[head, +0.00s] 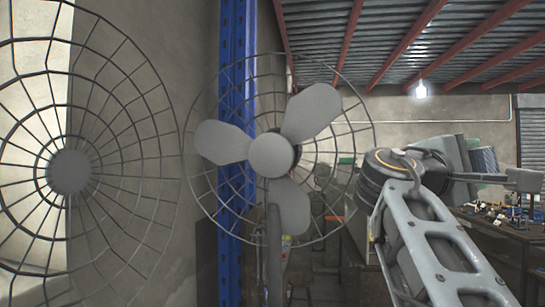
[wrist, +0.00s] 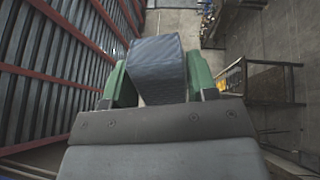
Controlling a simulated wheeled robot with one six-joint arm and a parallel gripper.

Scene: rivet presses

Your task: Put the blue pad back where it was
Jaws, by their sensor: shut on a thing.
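The blue pad (wrist: 158,66), a dark blue-grey block with a ribbed face, is between the two green fingers of my gripper (wrist: 160,80) in the wrist view. The fingers are shut on it from both sides. In the head view my gripper (head: 462,156) is at the right, held up in the air, and part of the blue pad (head: 486,160) shows beyond its near finger. The place the pad came from cannot be made out in either view.
A fan with a wire cage (head: 270,156) stands mid-view, and a larger wire cage (head: 70,171) fills the left. A blue post (head: 232,90) rises behind them. A cluttered workbench (head: 500,232) is at the right, below and behind my gripper. Bare floor (wrist: 284,35) shows in the wrist view.

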